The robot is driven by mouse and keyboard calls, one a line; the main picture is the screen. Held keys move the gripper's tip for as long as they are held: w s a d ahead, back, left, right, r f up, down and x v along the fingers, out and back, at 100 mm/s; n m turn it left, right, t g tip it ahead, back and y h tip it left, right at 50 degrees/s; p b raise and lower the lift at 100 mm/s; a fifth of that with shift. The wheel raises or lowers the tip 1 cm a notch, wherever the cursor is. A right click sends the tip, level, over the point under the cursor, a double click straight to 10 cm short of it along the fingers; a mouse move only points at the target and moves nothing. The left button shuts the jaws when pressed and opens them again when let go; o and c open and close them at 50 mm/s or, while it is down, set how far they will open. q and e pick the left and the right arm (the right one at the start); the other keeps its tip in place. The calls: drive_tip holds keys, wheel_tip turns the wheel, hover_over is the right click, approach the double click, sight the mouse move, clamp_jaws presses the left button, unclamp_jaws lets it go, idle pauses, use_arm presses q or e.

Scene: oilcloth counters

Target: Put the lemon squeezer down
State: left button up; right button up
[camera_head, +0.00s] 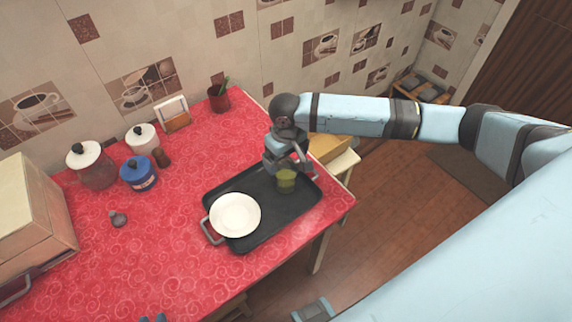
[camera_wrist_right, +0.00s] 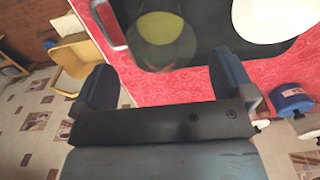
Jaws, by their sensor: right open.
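The lemon squeezer (camera_head: 286,181), a yellow-green cup with a see-through lower part, stands on the black tray (camera_head: 262,225) near its right end. It also shows in the right wrist view (camera_wrist_right: 165,28), just beyond the fingertips. My right gripper (camera_head: 288,168) is directly above the squeezer. In the right wrist view its two fingers (camera_wrist_right: 163,80) are wide apart with nothing between them. What seem to be the tips of my left gripper (camera_head: 154,318) show at the bottom edge of the head view; the rest is cut off.
A white plate (camera_head: 236,214) lies on the tray left of the squeezer. The tray has metal handles. Jars, a blue tin (camera_head: 138,174), a napkin holder (camera_head: 172,113) and a red cup (camera_head: 218,98) stand farther back. A wooden box (camera_head: 32,222) is at left. The red cloth in front is mostly clear.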

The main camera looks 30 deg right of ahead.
use_arm(q)
drive_tip(key=shift+r, duration=0.15)
use_arm(e)
wheel_tip(320, 180, up, 7)
drive_tip(key=shift+r, duration=0.1)
idle(0.4)
